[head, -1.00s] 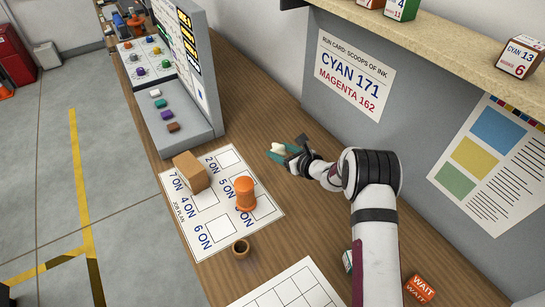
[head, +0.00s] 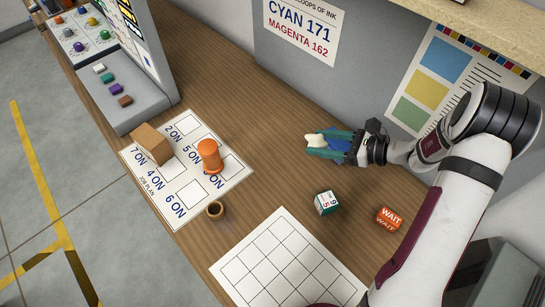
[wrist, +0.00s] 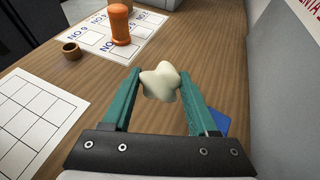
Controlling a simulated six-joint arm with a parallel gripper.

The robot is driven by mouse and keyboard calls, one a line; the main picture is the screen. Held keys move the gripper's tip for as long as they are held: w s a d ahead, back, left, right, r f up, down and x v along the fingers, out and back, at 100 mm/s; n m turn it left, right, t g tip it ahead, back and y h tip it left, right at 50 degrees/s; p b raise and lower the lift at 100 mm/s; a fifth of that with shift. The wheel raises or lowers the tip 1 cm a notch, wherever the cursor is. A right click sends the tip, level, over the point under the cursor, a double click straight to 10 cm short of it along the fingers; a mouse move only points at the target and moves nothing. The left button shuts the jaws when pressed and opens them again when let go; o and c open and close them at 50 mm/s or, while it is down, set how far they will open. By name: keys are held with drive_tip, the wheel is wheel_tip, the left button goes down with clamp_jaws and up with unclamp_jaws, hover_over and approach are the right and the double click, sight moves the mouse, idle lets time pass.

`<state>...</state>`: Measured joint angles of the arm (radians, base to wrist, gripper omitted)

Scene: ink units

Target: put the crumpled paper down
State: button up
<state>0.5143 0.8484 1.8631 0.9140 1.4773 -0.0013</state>
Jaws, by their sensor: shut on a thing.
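The crumpled paper (wrist: 161,81) is a small cream-white lump between the green fingertips of my gripper (wrist: 165,88) in the wrist view. My gripper is shut on it. In the head view the paper (head: 316,140) shows at the tips of my gripper (head: 318,143), over the wooden bench right of the job plan sheet. A blue thing (wrist: 217,122) lies below and behind the right finger in the wrist view, partly hidden by it. I cannot tell the exact height of the paper above the bench.
The job plan sheet (head: 165,203) carries a brown box (head: 151,144) and an orange piece (head: 209,156). A small brown cup (head: 215,209) stands near it. A white grid sheet (head: 262,262), a green-and-white cube (head: 326,203) and an orange WAIT block (head: 389,218) are nearer. Bare bench (head: 262,122) lies left of my gripper.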

drive_tip(key=shift+s+a+f, duration=0.1)
drive_tip(key=shift+s, duration=0.4)
hover_over(278, 163)
drive_tip(key=shift+g, duration=0.3)
drive_tip(key=f, duration=0.6)
drive_tip(key=shift+s+d+f, duration=0.15)
drive_tip(key=shift+d+f, duration=0.05)
drive_tip(key=shift+d, duration=0.05)
drive_tip(key=shift+a+f, duration=0.15)
drive_tip(key=shift+f, duration=0.95)
drive_tip(key=shift+a+f, duration=0.1)
drive_tip(key=shift+f, duration=0.95)
drive_tip(key=shift+f, duration=0.1)
drive_tip(key=o, duration=1.3)
